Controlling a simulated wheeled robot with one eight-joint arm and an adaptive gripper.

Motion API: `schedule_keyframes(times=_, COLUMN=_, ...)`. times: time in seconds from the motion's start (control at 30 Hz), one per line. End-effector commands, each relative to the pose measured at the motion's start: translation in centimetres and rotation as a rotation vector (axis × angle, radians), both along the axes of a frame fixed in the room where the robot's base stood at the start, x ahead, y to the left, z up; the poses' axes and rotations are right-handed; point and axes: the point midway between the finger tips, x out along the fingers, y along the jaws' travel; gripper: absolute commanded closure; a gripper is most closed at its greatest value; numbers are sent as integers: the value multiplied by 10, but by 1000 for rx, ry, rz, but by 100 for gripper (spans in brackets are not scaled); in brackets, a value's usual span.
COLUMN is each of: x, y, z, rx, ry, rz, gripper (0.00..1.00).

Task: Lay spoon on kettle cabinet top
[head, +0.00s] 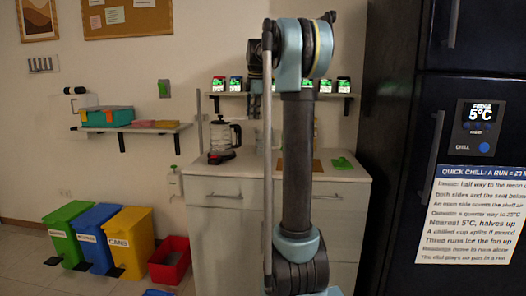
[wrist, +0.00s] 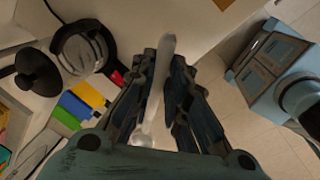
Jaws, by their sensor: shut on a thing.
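My gripper (wrist: 164,62) is shut on a pale spoon (wrist: 166,48) in the wrist view. One end of the spoon sticks out past the fingertips, and its rounded end lies back between the fingers. The kettle (head: 222,136) stands at the left of the white kettle cabinet's top (head: 237,172) in the head view. The kettle also shows at the upper left of the wrist view (wrist: 84,48), to the left of my gripper. In the head view my arm hides the middle of the cabinet, and the gripper and spoon cannot be made out.
A brown mat (head: 306,165) and a green item (head: 342,163) lie on the cabinet's right part. A shelf with several jars (head: 236,85) hangs above. A black fridge (head: 470,60) stands at right. Colored bins (head: 100,235) and a red box (head: 170,262) stand at lower left.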

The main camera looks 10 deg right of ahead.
Motion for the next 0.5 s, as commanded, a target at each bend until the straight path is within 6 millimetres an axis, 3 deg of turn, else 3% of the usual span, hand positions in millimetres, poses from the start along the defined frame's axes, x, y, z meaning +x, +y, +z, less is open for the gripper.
schedule_keyframes(times=0.17, x=3, y=-11, z=-29, rx=1, ry=8, rz=-86, gripper=100)
schedule_keyframes(times=0.5, x=-4, y=-39, z=-131, rx=2, ry=32, rz=-414, gripper=100)
